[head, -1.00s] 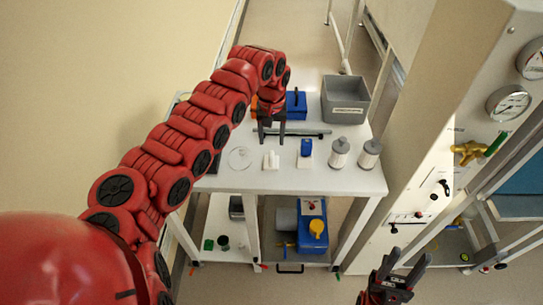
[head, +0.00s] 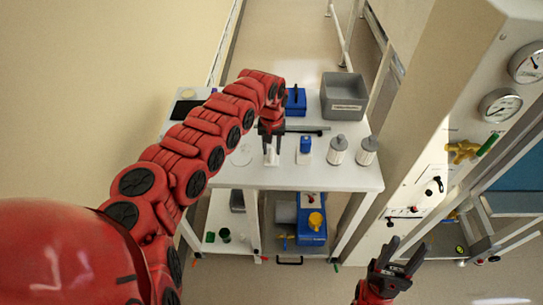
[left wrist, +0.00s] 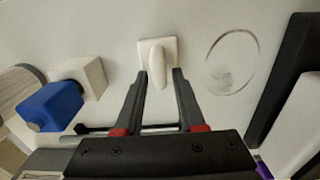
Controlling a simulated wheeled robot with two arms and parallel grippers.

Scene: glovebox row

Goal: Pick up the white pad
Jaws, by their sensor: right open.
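The white pad (head: 271,159) stands upright on a small square white base on the table top. It also shows in the left wrist view (left wrist: 157,62) as a rounded white piece. My left gripper (head: 271,150) points down at it. In the left wrist view my left gripper (left wrist: 160,76) is open, with one fingertip on each side of the pad's near end; I cannot tell whether they touch it. My right gripper (head: 405,256) is open and empty at the lower right, away from the table.
A blue block on a white base (head: 305,150) stands to the right of the pad, then two grey-lidded bottles (head: 338,150). A clear round dish (left wrist: 232,62) lies beside the pad. A dark bar (head: 308,129) lies behind. A grey bin (head: 343,98) stands at the back right.

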